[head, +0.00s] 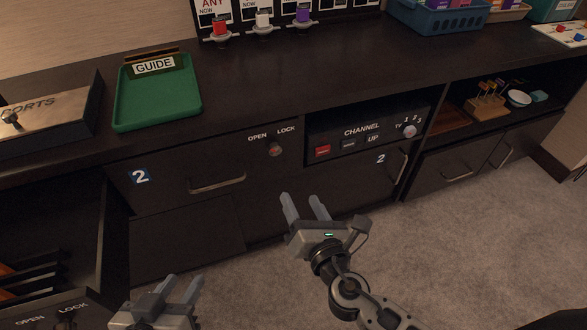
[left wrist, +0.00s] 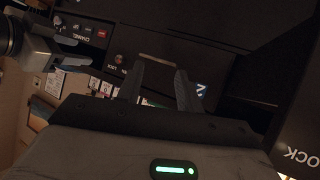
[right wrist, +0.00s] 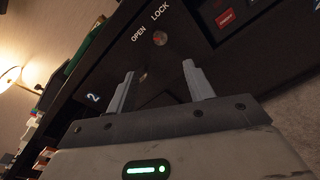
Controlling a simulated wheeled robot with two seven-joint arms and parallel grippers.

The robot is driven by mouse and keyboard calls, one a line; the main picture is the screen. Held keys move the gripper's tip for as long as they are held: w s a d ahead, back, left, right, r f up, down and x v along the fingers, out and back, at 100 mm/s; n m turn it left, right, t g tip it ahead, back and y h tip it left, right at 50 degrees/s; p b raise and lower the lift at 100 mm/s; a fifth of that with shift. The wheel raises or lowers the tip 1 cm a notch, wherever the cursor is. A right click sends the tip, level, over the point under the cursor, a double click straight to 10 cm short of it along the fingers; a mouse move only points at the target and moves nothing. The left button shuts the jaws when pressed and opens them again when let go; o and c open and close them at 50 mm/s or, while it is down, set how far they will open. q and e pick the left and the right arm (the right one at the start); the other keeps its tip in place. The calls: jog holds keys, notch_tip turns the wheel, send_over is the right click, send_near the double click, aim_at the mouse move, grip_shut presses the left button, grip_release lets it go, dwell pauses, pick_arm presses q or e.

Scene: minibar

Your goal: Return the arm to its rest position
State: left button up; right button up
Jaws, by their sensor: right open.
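My right gripper (head: 305,207) is open and empty, in front of the cabinet, below and left of the channel panel (head: 365,130). Its two fingers also show apart in the right wrist view (right wrist: 162,92), with nothing between them. My left gripper (head: 178,288) is at the bottom left of the head view, beside the open drawer at the left. Its fingers are apart and empty; they also show in the left wrist view (left wrist: 162,85). Neither gripper appears to touch anything.
An open drawer (head: 100,235) with dark items inside stands at the left. A closed drawer marked 2 (head: 165,190) has a handle and a lock knob (head: 275,150). A green tray (head: 160,110) and a blue basket (head: 440,20) sit on the counter. Carpet (head: 470,260) is clear at the right.

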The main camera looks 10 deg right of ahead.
pick_arm(q)
jog(key=shift+w+r, duration=0.1)
jog(key=shift+w, duration=0.05)
notch_tip(320, 180, up, 6)
jog(key=a+p, duration=0.1)
jog(key=p, duration=1)
jog(key=shift+s+a+r+y, duration=0.15)
jog(key=shift+s+y, duration=0.15)
jog(key=shift+y, duration=0.1)
pick_arm(e)
jog(key=s+d+r+m+g+y, duration=0.1)
jog(key=s+r+m+g, duration=0.2)
jog(key=m, duration=1.1)
jog(key=s+d+r+m+g, duration=0.1)
jog(key=s+r+m+g, duration=0.2)
jog(key=s+m, duration=0.5)
jog(key=m, duration=0.7)
jog(key=shift+s+d+r+y, duration=0.2)
jog(key=shift+d+r+y, duration=0.1)
jog(key=shift+r+y, duration=0.1)
pick_arm(q)
jog(key=shift+g, duration=0.3)
